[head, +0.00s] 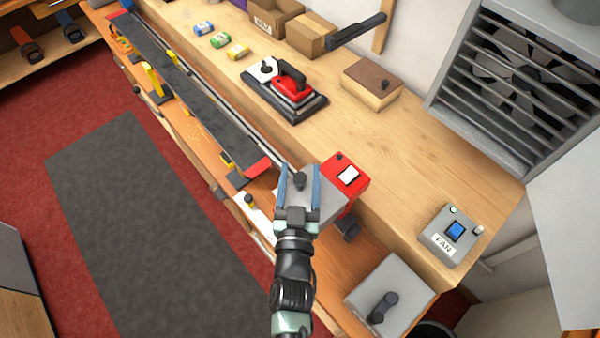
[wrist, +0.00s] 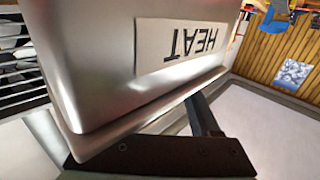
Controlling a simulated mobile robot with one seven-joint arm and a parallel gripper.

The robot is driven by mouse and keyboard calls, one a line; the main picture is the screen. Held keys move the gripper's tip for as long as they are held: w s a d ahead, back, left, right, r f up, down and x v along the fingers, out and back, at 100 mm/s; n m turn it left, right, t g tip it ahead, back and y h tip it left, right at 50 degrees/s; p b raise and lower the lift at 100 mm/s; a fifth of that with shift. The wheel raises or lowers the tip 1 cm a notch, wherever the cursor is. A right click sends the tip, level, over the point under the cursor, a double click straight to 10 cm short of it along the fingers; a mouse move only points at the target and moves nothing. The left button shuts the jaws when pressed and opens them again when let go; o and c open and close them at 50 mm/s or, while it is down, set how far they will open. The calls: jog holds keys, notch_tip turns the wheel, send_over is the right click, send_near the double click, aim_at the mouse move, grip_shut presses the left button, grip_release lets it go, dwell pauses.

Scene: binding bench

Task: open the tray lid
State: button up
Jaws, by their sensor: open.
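A grey metal unit (head: 325,206) with a dark knob (head: 299,181) on its flat top, which looks like the tray lid, sits at the bench's front edge in the head view. A red box with a white switch (head: 348,175) adjoins it. My gripper (head: 301,172) is open over it. The knob appears between its two fingers, but I cannot tell whether they touch it. In the wrist view a silver metal body (wrist: 95,60) with an upside-down HEAT label (wrist: 187,42) fills the left and middle, close to a dark finger. The lid looks shut.
A grey box with a dark handle (head: 400,285) is at the lower right, and a FAN switch box (head: 452,236) is beyond it. A red iron (head: 291,88) and a wooden lidded box (head: 372,84) stand further back. The bench's right part is mostly clear.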

grip_shut()
dwell(1.4)
